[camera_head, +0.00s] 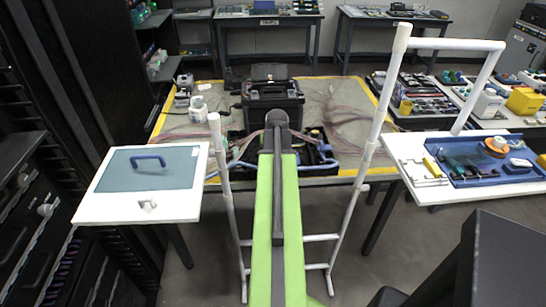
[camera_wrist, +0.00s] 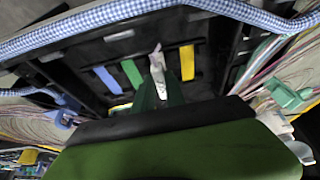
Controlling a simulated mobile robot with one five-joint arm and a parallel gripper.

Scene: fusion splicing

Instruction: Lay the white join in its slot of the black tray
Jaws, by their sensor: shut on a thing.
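The white join (camera_wrist: 157,58) is upright in the middle of the wrist view, between the dark green fingers of my gripper (camera_wrist: 161,88), which is shut on it. Behind it is the black tray (camera_wrist: 75,72). Blue (camera_wrist: 107,78), green (camera_wrist: 131,73) and yellow (camera_wrist: 187,62) joins lie in the tray, and the white join shows between the green and yellow ones. I cannot tell whether it touches the tray or hangs above it. In the head view my arm hides the gripper and the white join.
A blue checkered tube (camera_wrist: 120,14) crosses above the tray, and loose coloured wires lie at both sides. In the head view a black case (camera_head: 272,104) stands on the mat behind my arm. White-topped tables stand left (camera_head: 92,207) and right (camera_head: 408,160).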

